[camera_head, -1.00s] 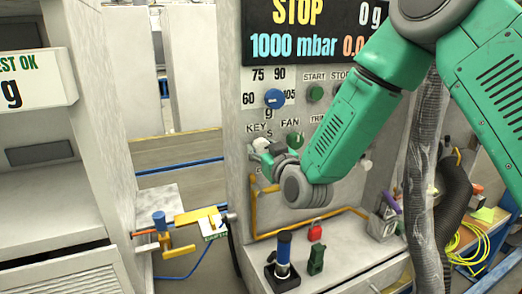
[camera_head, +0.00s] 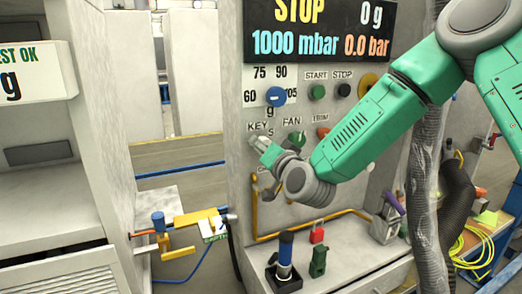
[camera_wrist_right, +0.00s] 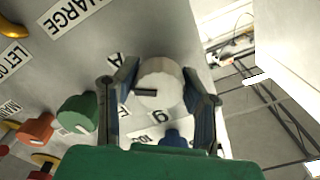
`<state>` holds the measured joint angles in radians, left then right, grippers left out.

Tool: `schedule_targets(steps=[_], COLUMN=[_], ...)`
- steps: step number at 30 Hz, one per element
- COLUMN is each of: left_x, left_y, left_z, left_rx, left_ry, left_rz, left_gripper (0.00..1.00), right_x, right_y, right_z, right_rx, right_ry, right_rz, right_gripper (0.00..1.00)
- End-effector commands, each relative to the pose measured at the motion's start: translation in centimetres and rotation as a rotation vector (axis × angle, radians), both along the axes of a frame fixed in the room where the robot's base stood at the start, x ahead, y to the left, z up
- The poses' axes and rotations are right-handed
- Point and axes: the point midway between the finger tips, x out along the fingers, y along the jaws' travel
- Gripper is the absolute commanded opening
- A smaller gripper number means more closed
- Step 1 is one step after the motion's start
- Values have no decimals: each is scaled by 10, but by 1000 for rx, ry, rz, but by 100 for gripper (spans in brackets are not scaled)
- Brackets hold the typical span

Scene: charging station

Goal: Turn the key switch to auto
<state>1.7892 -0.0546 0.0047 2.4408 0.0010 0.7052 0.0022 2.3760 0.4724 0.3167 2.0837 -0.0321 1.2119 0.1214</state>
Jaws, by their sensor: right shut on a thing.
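The key switch is a pale round knob (camera_wrist_right: 161,82) with a dark slot in the right wrist view. In the head view it sits on the grey panel under the KEY label (camera_head: 256,127) and is mostly hidden by my right gripper (camera_head: 259,142). The fingers of my right gripper (camera_wrist_right: 163,90) stand on both sides of the knob and are shut on it. The letters around the knob are partly covered, so its pointed position is hard to read. My left gripper is not in view.
The green FAN knob (camera_head: 296,138) is close beside my right gripper, with the blue pressure knob (camera_head: 275,96) above. The START button (camera_head: 317,92) is to the right. A dark-and-blue handle (camera_head: 284,256) and a red padlock (camera_head: 317,232) stand on the ledge below.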

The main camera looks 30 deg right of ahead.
Motion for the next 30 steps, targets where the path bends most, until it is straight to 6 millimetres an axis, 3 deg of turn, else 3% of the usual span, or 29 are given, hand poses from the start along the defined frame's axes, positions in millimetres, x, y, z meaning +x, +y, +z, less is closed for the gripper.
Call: schedule_targets(steps=[20, 21, 23, 30], left_x=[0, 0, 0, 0], left_y=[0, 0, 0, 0], left_z=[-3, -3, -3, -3], left_rx=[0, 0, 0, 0], left_ry=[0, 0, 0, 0], left_rz=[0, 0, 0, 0], left_gripper=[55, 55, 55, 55], right_x=[1, 1, 1, 2], right_y=[-3, -3, -3, -2], right_z=[3, 3, 2, 0], right_rx=[71, 71, 70, 70], right_ry=[-12, -12, -11, -7], right_rz=[-8, -8, -7, -5], right_gripper=[7, 40, 58, 58])
